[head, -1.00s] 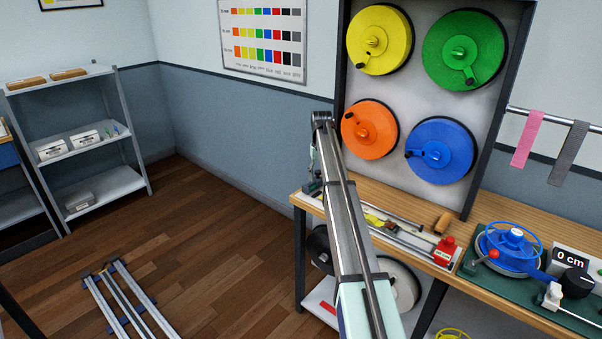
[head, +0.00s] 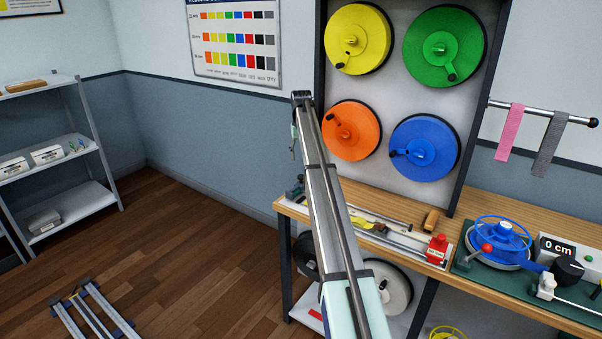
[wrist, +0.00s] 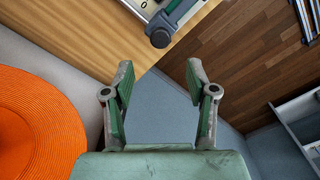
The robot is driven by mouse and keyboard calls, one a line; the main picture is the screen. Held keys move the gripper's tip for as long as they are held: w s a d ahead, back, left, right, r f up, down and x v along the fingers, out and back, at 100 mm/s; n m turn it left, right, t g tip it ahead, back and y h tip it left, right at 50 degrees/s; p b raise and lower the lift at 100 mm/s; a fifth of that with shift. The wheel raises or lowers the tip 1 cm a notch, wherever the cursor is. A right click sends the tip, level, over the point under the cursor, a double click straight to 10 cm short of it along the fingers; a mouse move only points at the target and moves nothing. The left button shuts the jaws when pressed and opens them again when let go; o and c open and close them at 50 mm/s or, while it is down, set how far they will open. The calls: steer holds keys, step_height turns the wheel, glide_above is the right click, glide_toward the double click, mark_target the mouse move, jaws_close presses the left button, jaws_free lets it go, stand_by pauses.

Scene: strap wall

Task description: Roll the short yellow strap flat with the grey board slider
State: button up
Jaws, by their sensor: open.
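A short yellow strap (head: 363,224) lies on the narrow measuring board (head: 408,241) on the bench in the head view, partly hidden by my arm. The wrist view shows a grey part (wrist: 160,35) at the end of the board, beyond my fingertips. My gripper (wrist: 158,76) is open and empty, apart from the board. In the head view it is mostly hidden behind the raised arm.
A red block (head: 437,249) stands at the board's right end and a wooden block (head: 431,219) behind it. The orange reel (wrist: 38,125) is close left of my gripper. A blue winder (head: 500,236) stands farther right.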

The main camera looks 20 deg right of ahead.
mark_target(301, 175)
step_height(301, 175, down, 9)
steer(key=shift+p, duration=0.7)
jaws_close()
